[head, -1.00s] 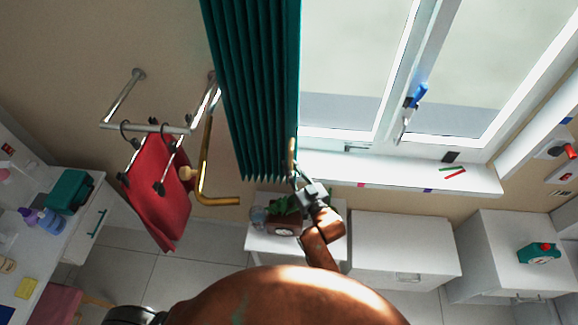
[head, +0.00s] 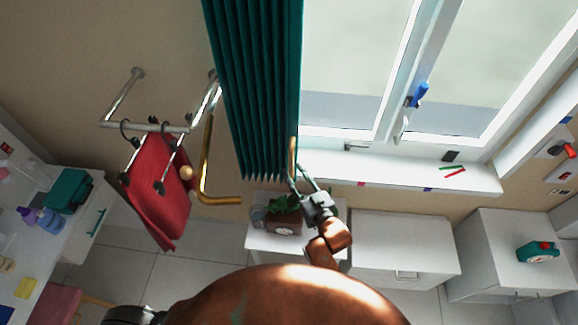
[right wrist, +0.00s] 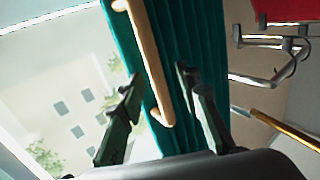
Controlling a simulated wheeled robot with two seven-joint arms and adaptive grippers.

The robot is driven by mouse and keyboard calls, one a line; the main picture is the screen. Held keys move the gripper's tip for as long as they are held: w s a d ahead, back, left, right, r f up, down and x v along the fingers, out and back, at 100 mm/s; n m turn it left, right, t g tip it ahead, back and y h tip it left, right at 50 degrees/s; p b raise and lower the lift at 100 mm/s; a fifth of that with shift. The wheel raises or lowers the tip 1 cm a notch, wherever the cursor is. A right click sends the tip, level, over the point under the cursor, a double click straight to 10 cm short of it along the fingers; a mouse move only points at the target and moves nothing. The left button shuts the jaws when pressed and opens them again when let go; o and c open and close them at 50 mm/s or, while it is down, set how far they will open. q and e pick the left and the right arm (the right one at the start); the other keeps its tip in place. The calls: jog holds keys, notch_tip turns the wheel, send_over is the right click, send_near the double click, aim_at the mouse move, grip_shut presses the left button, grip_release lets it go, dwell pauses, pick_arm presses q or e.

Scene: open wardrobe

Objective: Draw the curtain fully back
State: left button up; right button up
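The teal pleated curtain (head: 255,80) hangs gathered in narrow folds at the left side of the window, its right edge near the left border of the glass. A pale wooden pull rod (head: 292,150) hangs at that edge; it also shows in the right wrist view (right wrist: 150,55). My right gripper (head: 299,174) is at the rod's lower end. In the right wrist view its fingers (right wrist: 158,80) are spread, with the rod between them and space on both sides. My left gripper is not in view.
A chrome wall rail (head: 145,127) with a red cloth (head: 160,190) and a bent brass pipe (head: 204,170) stand left of the curtain. A windowsill (head: 400,172) lies to the right. A small cabinet (head: 262,240) with a potted plant (head: 286,205) is below.

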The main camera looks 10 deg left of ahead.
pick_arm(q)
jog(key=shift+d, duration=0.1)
pick_arm(e)
jog(key=v, duration=0.8)
